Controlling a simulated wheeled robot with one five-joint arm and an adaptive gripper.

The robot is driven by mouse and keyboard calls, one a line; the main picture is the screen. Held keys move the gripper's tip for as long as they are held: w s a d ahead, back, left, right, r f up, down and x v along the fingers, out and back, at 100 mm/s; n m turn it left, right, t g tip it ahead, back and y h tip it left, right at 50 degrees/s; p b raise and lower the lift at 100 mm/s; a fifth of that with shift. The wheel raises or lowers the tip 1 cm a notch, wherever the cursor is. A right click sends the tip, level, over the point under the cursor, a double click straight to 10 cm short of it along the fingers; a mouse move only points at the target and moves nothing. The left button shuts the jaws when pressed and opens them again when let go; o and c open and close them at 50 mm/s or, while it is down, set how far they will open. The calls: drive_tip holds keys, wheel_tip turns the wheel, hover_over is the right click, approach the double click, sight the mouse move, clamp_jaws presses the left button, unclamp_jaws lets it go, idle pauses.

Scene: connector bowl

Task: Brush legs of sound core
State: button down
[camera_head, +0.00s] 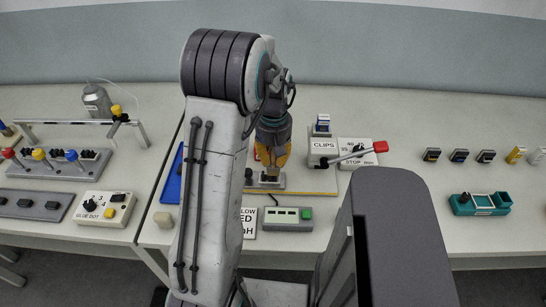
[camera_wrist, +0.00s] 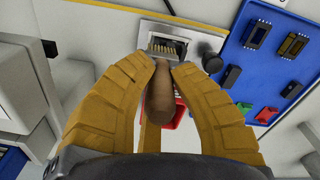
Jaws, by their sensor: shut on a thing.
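My gripper (camera_wrist: 167,72) is shut on the brown wooden handle of a brush (camera_wrist: 159,100) in the wrist view. The handle's thin end points at a grey metal fixture (camera_wrist: 188,36). A row of gold, comb-like legs (camera_wrist: 163,47) shows in the fixture's recess, beside a dark part. I cannot tell whether the brush tip touches them, or which part is the sound core. In the head view my gripper (camera_head: 268,165) points down over the small grey fixture (camera_head: 267,183) on the table, and the brush is mostly hidden.
A blue board (camera_wrist: 232,82) with dark chips and green and red parts lies right of the fixture. A CLIPS box (camera_head: 322,146) with a red-handled lever (camera_head: 380,147) stands to the right. A grey box with a green button (camera_head: 305,214) is in front.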

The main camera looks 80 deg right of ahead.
drive_tip(key=shift+r, duration=0.1)
wheel_tip(320, 180, up, 9)
drive_tip(key=p, duration=0.7)
drive_tip(key=shift+w, duration=0.1)
